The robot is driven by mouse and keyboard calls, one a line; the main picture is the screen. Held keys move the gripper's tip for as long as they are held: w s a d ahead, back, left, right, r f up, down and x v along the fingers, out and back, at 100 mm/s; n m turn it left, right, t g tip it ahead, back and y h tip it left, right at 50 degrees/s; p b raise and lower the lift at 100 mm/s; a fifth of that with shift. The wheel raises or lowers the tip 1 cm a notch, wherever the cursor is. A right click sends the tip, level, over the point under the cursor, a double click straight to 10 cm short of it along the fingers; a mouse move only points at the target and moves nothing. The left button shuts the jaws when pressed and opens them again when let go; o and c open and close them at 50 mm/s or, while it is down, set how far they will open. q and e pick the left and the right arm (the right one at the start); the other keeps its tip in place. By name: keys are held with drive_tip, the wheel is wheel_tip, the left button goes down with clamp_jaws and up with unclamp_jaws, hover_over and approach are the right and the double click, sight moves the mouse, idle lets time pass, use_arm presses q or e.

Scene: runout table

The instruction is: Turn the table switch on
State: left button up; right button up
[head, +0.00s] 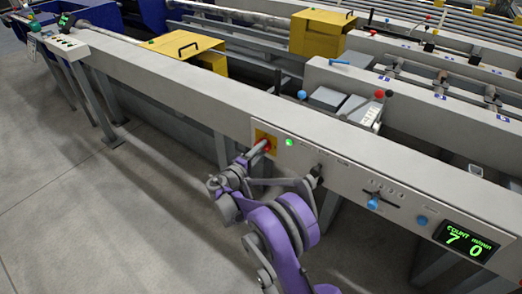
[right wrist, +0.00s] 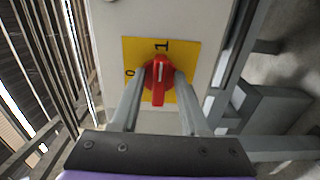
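The table switch is a red rotary knob (head: 267,146) on a yellow plate on the front rail of the table. In the right wrist view the knob (right wrist: 159,76) has its white mark pointing up at the 1, and its red handle extends straight down. The 0 is on the left of the plate (right wrist: 186,48). My right gripper (head: 259,149) is at the knob. In the right wrist view its two fingers (right wrist: 160,80) stand on either side of the knob, apart from each other and close to its sides. My left gripper is out of view.
A green lamp (head: 289,142) glows right of the switch. Further right are a black knob (head: 317,171), blue knobs (head: 373,203) and a count display (head: 466,241) showing 7 and 0. Yellow boxes (head: 318,34) stand behind the rail (head: 160,72). The floor at left is clear.

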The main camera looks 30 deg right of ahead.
drive_tip(key=shift+a, duration=0.1)
drive_tip(key=p+v, duration=0.1)
drive_tip(key=v, duration=0.9)
drive_tip(key=shift+s+a, duration=0.15)
drive_tip(key=shift+a, duration=0.1)
